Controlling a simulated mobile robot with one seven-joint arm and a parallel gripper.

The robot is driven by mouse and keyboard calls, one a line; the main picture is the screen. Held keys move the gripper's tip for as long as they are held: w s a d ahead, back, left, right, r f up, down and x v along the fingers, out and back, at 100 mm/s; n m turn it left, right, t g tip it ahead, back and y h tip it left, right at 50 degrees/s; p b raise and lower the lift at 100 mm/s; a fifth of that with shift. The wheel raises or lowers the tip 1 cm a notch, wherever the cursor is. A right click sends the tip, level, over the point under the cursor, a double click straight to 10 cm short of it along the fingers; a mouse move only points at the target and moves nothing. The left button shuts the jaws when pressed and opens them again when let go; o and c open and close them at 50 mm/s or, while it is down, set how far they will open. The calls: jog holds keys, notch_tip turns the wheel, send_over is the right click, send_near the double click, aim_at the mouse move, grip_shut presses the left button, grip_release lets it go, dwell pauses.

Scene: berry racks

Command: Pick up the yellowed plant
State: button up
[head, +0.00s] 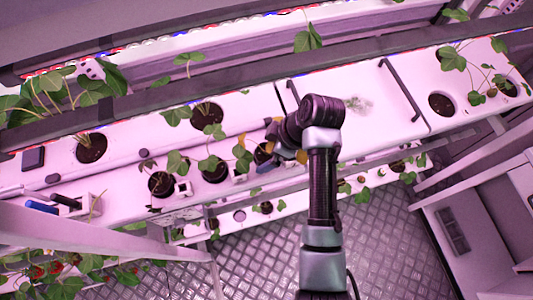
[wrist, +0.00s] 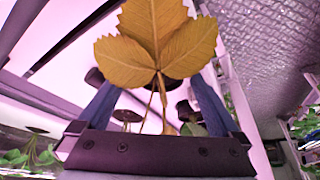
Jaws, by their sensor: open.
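The yellowed plant shows large in the wrist view, with a three-part yellow-brown leaf (wrist: 157,40) close to the camera and thin stems below it. My gripper (wrist: 152,88) is open, its two dark blue fingers on either side of the stems. The leaf covers part of the fingertips, and I cannot tell whether they touch the plant. In the head view, yellowish leaves (head: 243,141) show just left of my arm's end, by a dark pot (head: 263,154). My arm hides part of the plant and the gripper there.
Green plants in dark pots stand close by on the left, one of them in a pot (head: 161,184). The white rack (head: 345,85) has a dark handle bar to the right. A metal floor (head: 385,240) lies in front. A pale post crosses the lower left.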

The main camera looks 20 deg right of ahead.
jog(key=c, duration=1.4)
jog(key=shift+c, duration=0.2)
jog(key=shift+r, duration=0.1)
jog(key=shift+r+b, duration=0.35)
jog(key=shift+r, duration=0.25)
jog(key=t+b, duration=0.1)
jog(key=b, duration=0.1)
jog(key=s+t+b, duration=0.1)
jog(key=t+b, duration=0.1)
jog(key=shift+s+f, duration=0.3)
jog(key=shift+f, duration=0.05)
notch_tip(320, 180, up, 6)
jog(key=s, duration=0.1)
jog(key=s+r+g+p, duration=0.2)
jog(key=s+p, duration=0.6)
jog(key=s, duration=1.3)
jog(key=shift+s+r+g+p, duration=0.2)
jog(key=shift+s+g+p, duration=0.2)
jog(key=shift+g, duration=0.1)
